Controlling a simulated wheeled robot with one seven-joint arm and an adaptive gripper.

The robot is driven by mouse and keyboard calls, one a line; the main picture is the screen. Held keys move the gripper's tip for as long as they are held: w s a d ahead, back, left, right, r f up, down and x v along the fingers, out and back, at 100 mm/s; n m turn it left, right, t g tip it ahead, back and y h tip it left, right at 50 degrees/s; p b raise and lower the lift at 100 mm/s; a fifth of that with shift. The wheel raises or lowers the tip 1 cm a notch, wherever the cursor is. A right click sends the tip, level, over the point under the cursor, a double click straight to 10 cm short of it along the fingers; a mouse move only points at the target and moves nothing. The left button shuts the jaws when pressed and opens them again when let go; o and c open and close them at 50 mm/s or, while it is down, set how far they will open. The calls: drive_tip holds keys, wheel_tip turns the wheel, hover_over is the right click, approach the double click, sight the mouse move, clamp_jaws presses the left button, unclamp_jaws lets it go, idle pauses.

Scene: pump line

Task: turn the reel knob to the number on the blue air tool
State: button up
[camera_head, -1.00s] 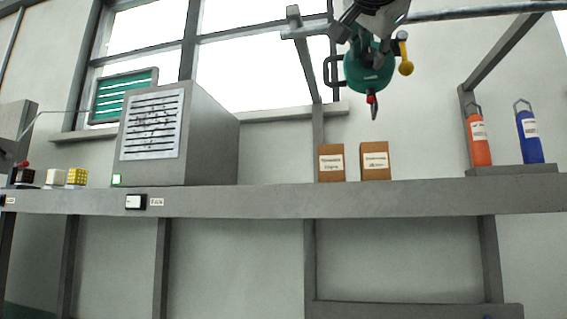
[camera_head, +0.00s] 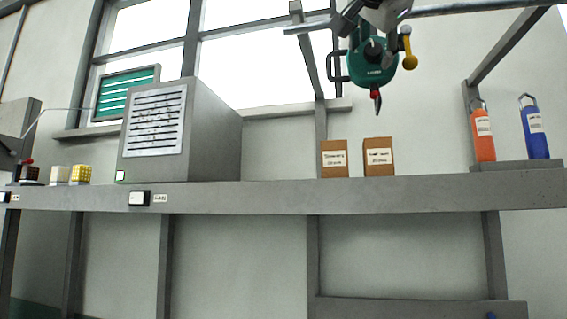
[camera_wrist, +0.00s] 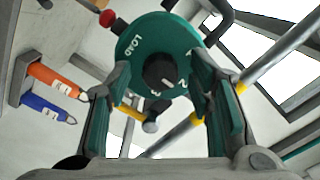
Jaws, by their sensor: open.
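The green reel (camera_head: 374,62) hangs under the overhead rail at the top of the head view. Its round face, marked "LOAD", fills the upper middle of the wrist view (camera_wrist: 130,52). The dark reel knob (camera_wrist: 160,71) sits at the centre of that face with a pale pointer mark. My gripper (camera_wrist: 160,85) is open, its fingers either side of the knob in the picture; I cannot tell whether they touch it. The blue air tool (camera_head: 535,133) stands on the right of the shelf with a white label, too small to read. It also shows in the wrist view (camera_wrist: 45,107).
An orange air tool (camera_head: 482,136) stands beside the blue one. Two labelled cardboard boxes (camera_head: 378,158) and a large grey cabinet (camera_head: 212,130) stand on the bench (camera_head: 260,198). A yellow-ended handle (camera_head: 409,60) is close to the reel's right side. A green board (camera_head: 126,94) hangs at left.

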drive_tip(key=v, duration=1.2)
drive_tip(key=w+d+f+n+g+y, duration=0.1)
drive_tip(key=w+d+f+n+g, duration=0.2)
drive_tip(key=f, duration=1.1)
drive_tip(key=w+f+n+g+y, duration=0.1)
drive_tip(key=f+n+g, duration=0.3)
drive_tip(key=f, duration=1.1)
drive_tip(key=s+f+n+g+y, duration=0.1)
drive_tip(key=s+f+n, duration=0.1)
drive_tip(key=f, duration=0.8)
drive_tip(key=s+f+n+g+y, duration=0.1)
drive_tip(key=s+f, duration=0.4)
drive_tip(key=f, duration=0.6)
drive_tip(key=s+d+f+n+g+y, duration=0.1)
drive_tip(key=s+f+n+g, duration=0.2)
drive_tip(key=f, duration=0.8)
drive_tip(key=shift+s+n+y, duration=0.3)
drive_tip(key=shift+s+n, duration=0.1)
drive_tip(key=shift+s, duration=0.15)
